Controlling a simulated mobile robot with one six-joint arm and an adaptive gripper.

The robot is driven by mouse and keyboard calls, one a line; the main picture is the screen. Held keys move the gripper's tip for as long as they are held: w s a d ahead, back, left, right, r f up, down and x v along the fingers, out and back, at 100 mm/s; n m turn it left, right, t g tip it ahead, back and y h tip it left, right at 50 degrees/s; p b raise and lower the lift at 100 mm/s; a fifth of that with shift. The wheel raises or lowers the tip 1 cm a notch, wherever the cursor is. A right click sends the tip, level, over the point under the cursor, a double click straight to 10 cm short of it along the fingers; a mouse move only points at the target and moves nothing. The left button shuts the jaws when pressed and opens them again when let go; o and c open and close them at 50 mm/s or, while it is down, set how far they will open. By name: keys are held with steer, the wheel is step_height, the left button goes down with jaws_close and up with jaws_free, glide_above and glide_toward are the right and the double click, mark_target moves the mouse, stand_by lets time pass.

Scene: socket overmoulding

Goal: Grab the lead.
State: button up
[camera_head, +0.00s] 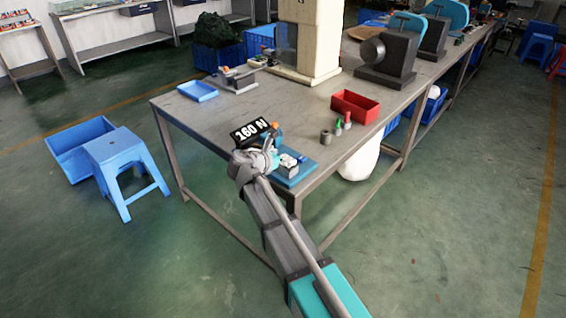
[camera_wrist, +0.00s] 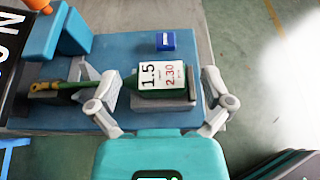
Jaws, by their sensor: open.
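In the wrist view my gripper (camera_wrist: 158,92) is open, one finger on each side of a green body (camera_wrist: 134,83) that carries a white label reading 1.5 and 2.30. The green body sits on a grey block on a blue plate (camera_wrist: 120,50). A thin green and yellow piece, apparently the lead (camera_wrist: 75,87), runs left from behind the left finger over a dark grey holder. I cannot tell whether it joins the green body. In the head view my gripper (camera_head: 262,156) is over the blue plate (camera_head: 305,170) at the table's near corner; the lead is too small to make out.
A black sign reading 160 N (camera_head: 250,131) stands beside the plate, with an orange-topped blue part (camera_wrist: 45,32). A small blue block (camera_wrist: 165,41) lies beyond the green body. A grey cylinder (camera_head: 326,137) and a red bin (camera_head: 355,106) stand to the right on the table (camera_head: 240,108).

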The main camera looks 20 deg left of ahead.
steer(key=shift+x, duration=1.2)
steer(key=c, duration=1.2)
steer(key=shift+c, duration=0.2)
steer(key=shift+r, duration=0.1)
